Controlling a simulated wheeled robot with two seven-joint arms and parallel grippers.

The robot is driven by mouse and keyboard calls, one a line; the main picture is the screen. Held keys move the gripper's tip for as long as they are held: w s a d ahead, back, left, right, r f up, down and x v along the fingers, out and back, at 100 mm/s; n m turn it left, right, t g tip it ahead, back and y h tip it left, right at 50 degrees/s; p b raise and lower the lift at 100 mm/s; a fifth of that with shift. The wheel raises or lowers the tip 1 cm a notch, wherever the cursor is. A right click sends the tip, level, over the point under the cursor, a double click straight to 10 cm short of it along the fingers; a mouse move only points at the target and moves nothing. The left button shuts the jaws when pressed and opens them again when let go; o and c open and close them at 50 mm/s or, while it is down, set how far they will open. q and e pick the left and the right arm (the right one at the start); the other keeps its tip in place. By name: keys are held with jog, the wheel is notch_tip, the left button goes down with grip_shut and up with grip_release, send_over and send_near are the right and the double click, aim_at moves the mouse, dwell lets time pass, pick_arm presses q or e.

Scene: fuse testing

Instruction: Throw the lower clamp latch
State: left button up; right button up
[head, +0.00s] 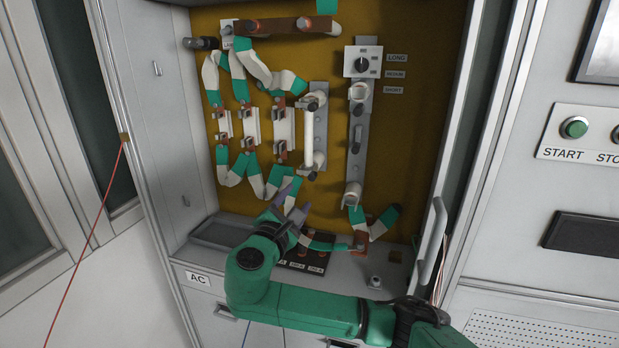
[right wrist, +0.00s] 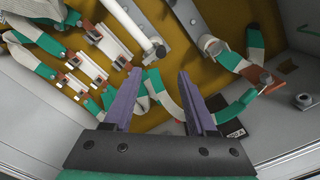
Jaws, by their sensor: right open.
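A grey vertical fuse holder stands on the ochre panel, with a white ring-like lower clamp (head: 352,195) at its bottom end and a similar upper clamp (head: 357,92). The lower clamp also shows in the right wrist view (right wrist: 210,45). I cannot clearly make out its latch. My right gripper (head: 299,197) is open and empty, left of the lower clamp and apart from it. My left gripper is out of view.
A white tube fuse (head: 309,135) stands left of the holder, beside several small fuse clips and green-white cables. A copper terminal (head: 360,238) with a cable lies below the lower clamp. A cabinet door handle (head: 432,240) stands at right.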

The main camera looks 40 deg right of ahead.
aim_at(311, 179)
jog(key=p+x, duration=0.2)
jog(key=x, duration=0.8)
jog(key=shift+d+p, duration=0.3)
jog(key=shift+p, duration=0.1)
jog(key=shift+w+d+f, duration=0.1)
jog(key=shift+w+d, duration=0.2)
jog(key=shift+w, duration=0.1)
grip_shut()
